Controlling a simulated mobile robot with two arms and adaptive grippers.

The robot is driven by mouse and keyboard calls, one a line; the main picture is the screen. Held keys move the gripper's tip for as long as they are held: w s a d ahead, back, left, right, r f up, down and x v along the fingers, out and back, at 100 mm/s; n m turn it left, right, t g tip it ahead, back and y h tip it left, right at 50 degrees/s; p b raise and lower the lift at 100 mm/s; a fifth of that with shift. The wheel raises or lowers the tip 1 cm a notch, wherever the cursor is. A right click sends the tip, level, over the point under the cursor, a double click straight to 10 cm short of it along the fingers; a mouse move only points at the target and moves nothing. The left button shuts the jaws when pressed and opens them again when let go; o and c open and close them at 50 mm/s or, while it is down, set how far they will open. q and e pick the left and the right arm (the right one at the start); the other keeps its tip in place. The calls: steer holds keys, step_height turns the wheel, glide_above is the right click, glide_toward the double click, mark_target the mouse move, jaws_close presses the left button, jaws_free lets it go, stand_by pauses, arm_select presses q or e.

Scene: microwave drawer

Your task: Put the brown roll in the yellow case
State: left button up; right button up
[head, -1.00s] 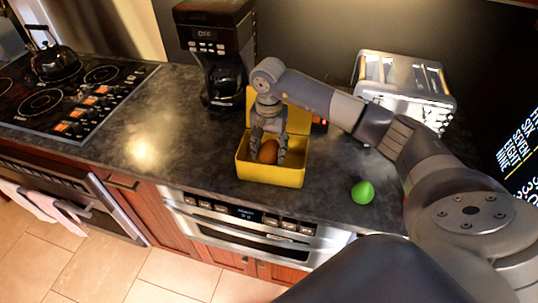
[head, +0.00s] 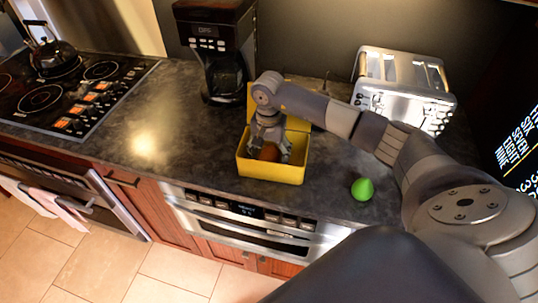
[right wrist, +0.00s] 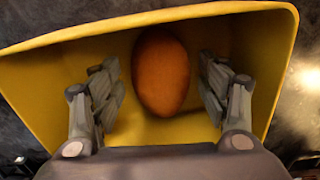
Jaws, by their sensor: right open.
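The brown roll (head: 268,152) lies inside the open yellow case (head: 272,172) on the dark counter. In the right wrist view the roll (right wrist: 162,72) shows as an orange-brown oval on the floor of the case (right wrist: 50,72). My right gripper (head: 270,150) reaches down into the case over the roll. In the right wrist view its fingers (right wrist: 162,90) are spread, one on each side of the roll, with gaps between. My left gripper does not show.
A green pear-like fruit (head: 362,189) lies on the counter to the right of the case. A coffee maker (head: 218,50) stands behind, a toaster (head: 402,90) at the back right. A cooktop with a kettle (head: 54,58) is at the left. The counter left of the case is clear.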

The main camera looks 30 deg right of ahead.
mark_target(268, 153)
steer(key=shift+r, duration=0.1)
steer(key=shift+w+r, duration=0.1)
steer(key=shift+r, duration=0.1)
step_height(268, 153, up, 12)
steer(key=b, duration=0.4)
steer(key=shift+f, duration=0.15)
